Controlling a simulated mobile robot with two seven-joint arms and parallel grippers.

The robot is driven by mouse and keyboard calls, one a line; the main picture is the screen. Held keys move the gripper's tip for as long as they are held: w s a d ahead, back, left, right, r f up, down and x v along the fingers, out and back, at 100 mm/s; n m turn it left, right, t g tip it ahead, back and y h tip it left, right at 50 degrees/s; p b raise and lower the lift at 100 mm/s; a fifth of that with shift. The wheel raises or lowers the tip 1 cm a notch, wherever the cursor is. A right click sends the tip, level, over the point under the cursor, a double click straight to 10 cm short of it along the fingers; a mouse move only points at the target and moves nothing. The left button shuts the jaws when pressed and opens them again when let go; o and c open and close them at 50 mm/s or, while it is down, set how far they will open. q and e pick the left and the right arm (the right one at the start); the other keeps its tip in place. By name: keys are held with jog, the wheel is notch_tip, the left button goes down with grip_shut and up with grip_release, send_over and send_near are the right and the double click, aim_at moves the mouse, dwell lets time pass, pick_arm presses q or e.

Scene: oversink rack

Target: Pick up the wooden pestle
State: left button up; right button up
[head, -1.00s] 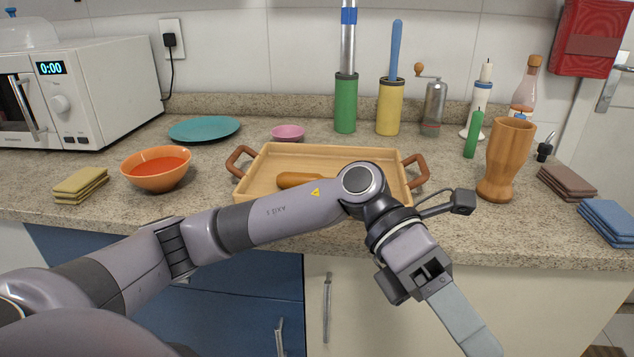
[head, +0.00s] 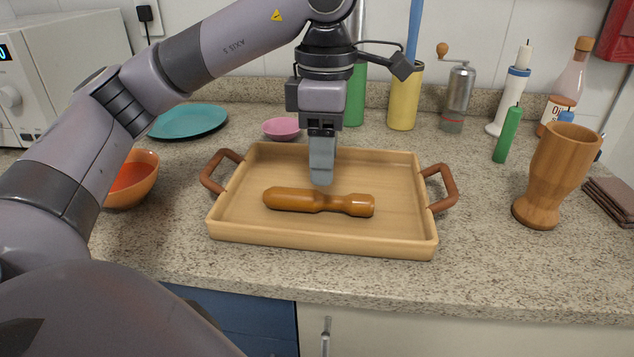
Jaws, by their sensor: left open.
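The wooden pestle (head: 318,202) lies on its side, left to right, in a light wooden tray (head: 330,245) with two brown handles. It is orange-brown with a narrower neck right of its middle. My left gripper (head: 321,180) comes down from above and points downward, with its tips just above or behind the middle of the pestle. It is open and holds nothing. Only one finger shows clearly, as the jaws are seen edge-on. I cannot tell the exact gap to the pestle. My right gripper is not in view.
A wooden cup (head: 555,175) stands right of the tray. An orange bowl (head: 136,180) is at left, partly behind my arm. Counter in front is clear.

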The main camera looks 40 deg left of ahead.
aim_at(327, 196)
pick_arm(q)
jog(key=shift+w+a+f, duration=0.1)
jog(key=shift+w, duration=0.05)
jog(key=shift+f, duration=0.3)
jog(key=f, duration=0.6)
jog(key=shift+w+f+b, duration=0.2)
jog(key=shift+b, duration=0.2)
grip_shut()
